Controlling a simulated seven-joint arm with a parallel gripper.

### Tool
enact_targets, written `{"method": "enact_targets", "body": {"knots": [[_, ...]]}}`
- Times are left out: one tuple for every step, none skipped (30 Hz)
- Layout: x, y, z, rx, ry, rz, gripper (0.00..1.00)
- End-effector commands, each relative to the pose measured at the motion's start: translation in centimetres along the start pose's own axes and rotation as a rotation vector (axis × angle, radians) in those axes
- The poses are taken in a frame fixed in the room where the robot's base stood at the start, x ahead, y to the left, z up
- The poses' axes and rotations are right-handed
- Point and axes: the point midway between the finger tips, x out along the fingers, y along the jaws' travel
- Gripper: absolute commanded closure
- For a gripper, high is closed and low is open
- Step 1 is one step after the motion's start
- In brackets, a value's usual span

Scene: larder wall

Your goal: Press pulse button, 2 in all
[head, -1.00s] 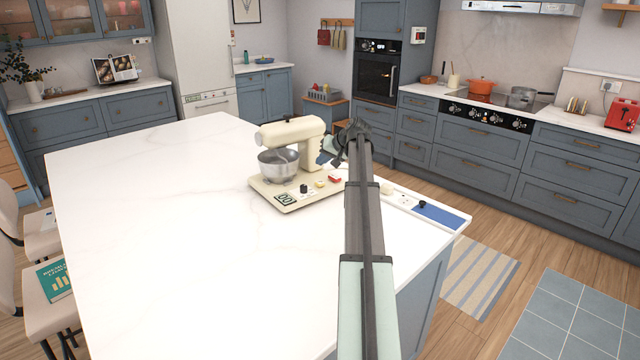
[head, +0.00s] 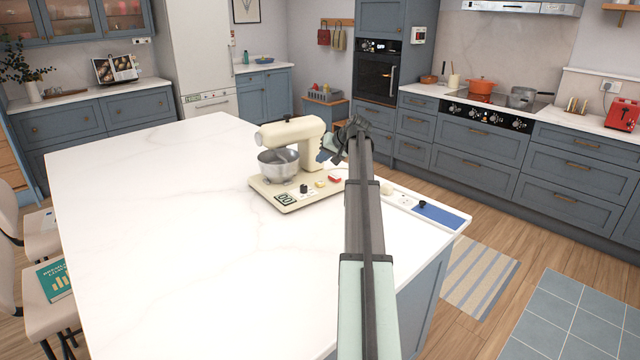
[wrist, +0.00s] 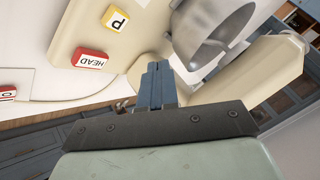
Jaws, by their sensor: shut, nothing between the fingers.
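A cream stand mixer (head: 292,150) with a steel bowl (head: 278,163) stands on the island worktop. My gripper (head: 324,154) is beside the mixer's column, above the base's right rear edge. In the wrist view its blue fingers (wrist: 157,68) are together and empty, apart from both buttons. The yellow button lies up and left of the fingertips there. I cannot tell the fingers' exact height above the base.
A black knob (head: 304,188) and a small display (head: 285,199) are on the mixer base. A white tray with a blue panel (head: 438,213) lies at the worktop's right edge. The left and front of the island worktop (head: 170,240) are clear.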

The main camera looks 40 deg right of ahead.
Motion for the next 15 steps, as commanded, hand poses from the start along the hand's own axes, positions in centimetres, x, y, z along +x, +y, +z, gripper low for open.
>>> {"method": "enact_targets", "body": {"knots": [[-0.5, -0.4, -0.5, -0.001, 0.001, 0.000, 1.00], [-0.8, -0.6, -0.7, -0.002, 0.001, 0.000, 1.00], [-1.2, -0.9, -1.0, -0.002, 0.001, 0.000, 1.00], [-1.5, -1.1, -1.2, -0.002, 0.001, 0.000, 1.00], [-1.7, -1.3, -1.4, -0.001, 0.001, 0.000, 1.00], [-1.9, -1.4, -1.5, 0.000, 0.001, 0.000, 1.00], [-2.0, -1.5, -1.5, 0.000, 0.000, 0.000, 1.00], [-2.1, -1.5, -1.5, 0.000, 0.000, 0.000, 1.00], [-2.1, -1.5, -1.5, 0.000, 0.000, 0.000, 1.00], [-2.0, -1.5, -1.5, 0.000, 0.000, 0.000, 1.00], [-2.0, -1.5, -1.5, 0.000, 0.000, 0.000, 1.00], [-2.0, -1.5, -1.5, 0.000, 0.000, 0.000, 1.00], [-2.0, -1.5, -1.5, 0.000, 0.000, 0.000, 1.00], [-2.0, -1.5, -1.5, 0.000, 0.000, 0.000, 1.00], [-2.0, -1.5, -1.4, 0.000, 0.000, 0.000, 1.00]]}}
